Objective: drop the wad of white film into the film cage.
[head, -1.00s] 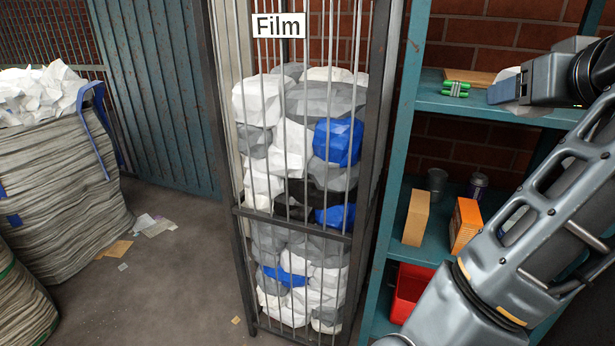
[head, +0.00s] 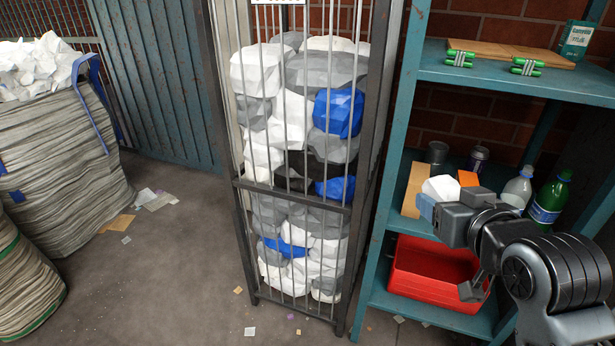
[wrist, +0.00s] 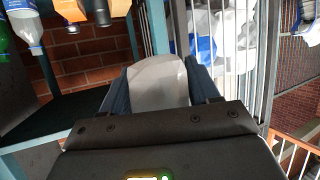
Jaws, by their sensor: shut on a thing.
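The wad of white film (head: 441,187) is held between the fingers of my gripper (head: 428,205), in front of the shelf at the right of the head view. In the wrist view the pale wad (wrist: 160,82) sits between the two dark blue fingers, its lower part hidden by the gripper body. The film cage (head: 372,150) is a tall dark barred cage left of my gripper, filled with white, grey, black and blue wads. My gripper is apart from it. The cage bars (wrist: 267,60) also show at the right of the wrist view.
The teal shelf (head: 475,80) holds green battery packs (head: 460,59), bottles (head: 548,200), boxes and a red bin (head: 425,275) close around my arm. A large full sack (head: 60,150) stands at left. Floor before the cage is mostly clear, with scraps.

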